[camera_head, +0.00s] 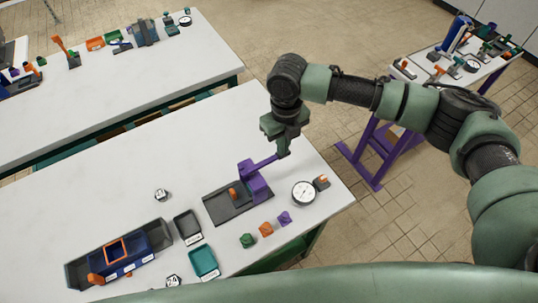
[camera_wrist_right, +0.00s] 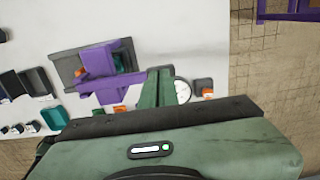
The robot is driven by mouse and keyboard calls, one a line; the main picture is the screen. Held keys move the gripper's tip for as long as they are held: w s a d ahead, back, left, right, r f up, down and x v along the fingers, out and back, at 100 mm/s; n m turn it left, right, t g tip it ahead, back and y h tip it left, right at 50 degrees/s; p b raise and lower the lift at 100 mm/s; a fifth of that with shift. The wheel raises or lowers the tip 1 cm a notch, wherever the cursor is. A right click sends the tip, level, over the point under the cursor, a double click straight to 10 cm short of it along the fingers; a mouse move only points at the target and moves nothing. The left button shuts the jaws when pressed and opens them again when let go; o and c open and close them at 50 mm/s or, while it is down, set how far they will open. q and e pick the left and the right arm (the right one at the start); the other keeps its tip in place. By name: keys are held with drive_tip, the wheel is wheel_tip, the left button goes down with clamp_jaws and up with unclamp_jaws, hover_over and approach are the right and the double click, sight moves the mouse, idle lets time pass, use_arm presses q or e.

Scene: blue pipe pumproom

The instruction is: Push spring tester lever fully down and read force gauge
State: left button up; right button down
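The spring tester (camera_head: 256,184) has a purple post on a dark base plate, with a small orange part beside the post. Its purple lever (camera_head: 265,163) sticks out to the right, tilted slightly up. The lever also shows in the right wrist view (camera_wrist_right: 105,86). My right gripper (camera_head: 284,154) points down at the lever's outer end. In the wrist view its two green fingers (camera_wrist_right: 156,86) look pressed together, beside or over the lever end; contact is unclear. The round white force gauge (camera_head: 304,193) lies to the right; its reading is too small to make out. My left gripper is out of view.
Green, orange and purple small pieces (camera_head: 266,229) lie in front of the tester. A dark tray (camera_head: 187,226), a teal tray (camera_head: 204,262) and a blue bin (camera_head: 128,252) stand to the left. The table's right edge is close to the gauge.

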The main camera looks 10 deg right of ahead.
drive_tip(key=shift+s+f+b, duration=0.1)
drive_tip(key=shift+f+b, duration=0.65)
drive_tip(key=shift+f, duration=1)
drive_tip(key=shift+p, duration=0.35)
wheel_tip(320, 180, up, 12)
drive_tip(key=p, duration=1.1)
drive_tip(key=shift+p, duration=0.3)
